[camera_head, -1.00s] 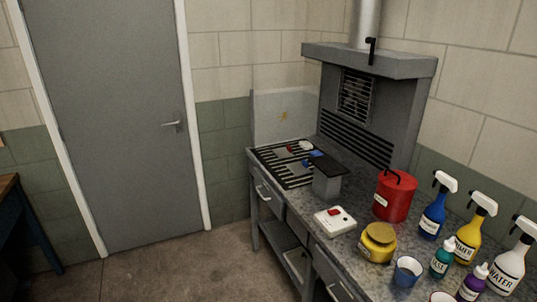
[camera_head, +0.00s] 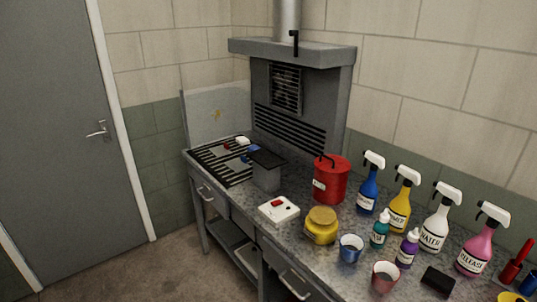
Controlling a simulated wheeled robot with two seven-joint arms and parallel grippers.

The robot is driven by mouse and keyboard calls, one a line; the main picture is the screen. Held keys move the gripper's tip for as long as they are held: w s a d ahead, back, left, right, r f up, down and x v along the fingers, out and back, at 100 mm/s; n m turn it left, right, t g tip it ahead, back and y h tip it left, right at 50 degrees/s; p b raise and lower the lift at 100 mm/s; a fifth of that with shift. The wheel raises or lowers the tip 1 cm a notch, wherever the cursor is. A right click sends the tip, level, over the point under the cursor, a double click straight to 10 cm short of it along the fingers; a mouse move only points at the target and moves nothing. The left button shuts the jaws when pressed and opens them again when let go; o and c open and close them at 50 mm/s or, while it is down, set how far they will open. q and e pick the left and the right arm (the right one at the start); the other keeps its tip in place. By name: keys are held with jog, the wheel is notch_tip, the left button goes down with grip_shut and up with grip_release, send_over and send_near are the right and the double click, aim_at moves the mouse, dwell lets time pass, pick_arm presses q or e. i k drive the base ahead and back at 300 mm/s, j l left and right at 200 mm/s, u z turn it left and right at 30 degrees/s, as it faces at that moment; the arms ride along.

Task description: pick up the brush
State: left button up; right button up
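A red-handled tool (camera_head: 517,260) stands tilted at the right edge of the bench; it may be a brush, but its lower end is too small to tell. A blue item (camera_head: 530,284) sits beside it, cut off by the picture edge. No other thing in view is clearly a brush. Neither of my grippers is in view.
The grey bench (camera_head: 320,262) holds a red canister (camera_head: 330,182), a yellow jar (camera_head: 321,226), a white box (camera_head: 278,210), several spray bottles, a blue cup (camera_head: 350,248), a pink cup (camera_head: 385,277) and a black block (camera_head: 438,281). A fume hood (camera_head: 297,110) stands behind. Floor at left is free.

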aim_at(522, 254)
jog(key=z, duration=1.6)
